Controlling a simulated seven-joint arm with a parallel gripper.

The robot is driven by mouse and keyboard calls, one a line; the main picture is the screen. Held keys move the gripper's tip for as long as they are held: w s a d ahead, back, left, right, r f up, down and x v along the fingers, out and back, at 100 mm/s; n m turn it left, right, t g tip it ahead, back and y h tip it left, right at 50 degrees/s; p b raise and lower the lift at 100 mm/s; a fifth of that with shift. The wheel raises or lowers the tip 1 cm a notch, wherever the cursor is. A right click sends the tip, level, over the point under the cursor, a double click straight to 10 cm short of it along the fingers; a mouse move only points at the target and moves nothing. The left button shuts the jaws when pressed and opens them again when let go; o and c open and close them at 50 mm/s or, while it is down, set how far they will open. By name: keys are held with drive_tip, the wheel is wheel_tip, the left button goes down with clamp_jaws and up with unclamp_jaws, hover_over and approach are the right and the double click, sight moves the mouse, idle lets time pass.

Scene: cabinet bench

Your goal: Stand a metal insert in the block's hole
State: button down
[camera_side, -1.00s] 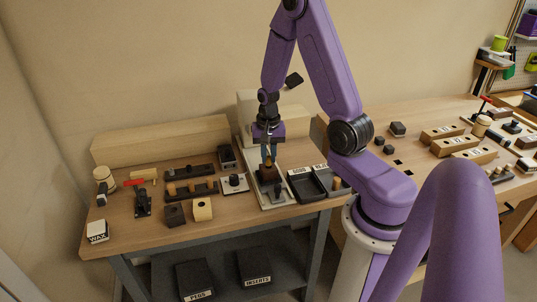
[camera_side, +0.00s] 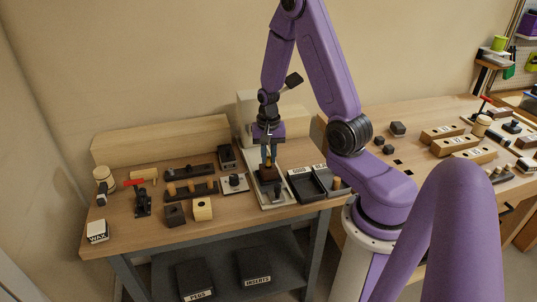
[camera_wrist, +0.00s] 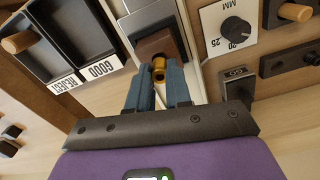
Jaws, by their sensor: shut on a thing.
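My gripper (camera_wrist: 158,88) is shut on a small brass-coloured metal insert (camera_wrist: 159,68), held between the blue fingertips. The brown block (camera_wrist: 154,44) sits in a grey fixture just beyond the fingertips. In the side view, my gripper (camera_side: 268,156) points down over the block (camera_side: 268,173). The insert is at the block's near edge in the wrist view. I cannot tell whether its end is touching the block or inside the hole. The hole is mostly hidden by the insert and fingers.
A dial plate marked MM (camera_wrist: 228,28) is on the other side. Another dark block (camera_side: 175,213) and a light wooden block (camera_side: 202,209) stand at the bench front.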

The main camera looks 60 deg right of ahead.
drive_tip(key=shift+f, duration=0.9)
idle(1.0)
drive_tip(key=c, duration=0.8)
unclamp_jaws()
drive_tip(key=shift+r, duration=3.5)
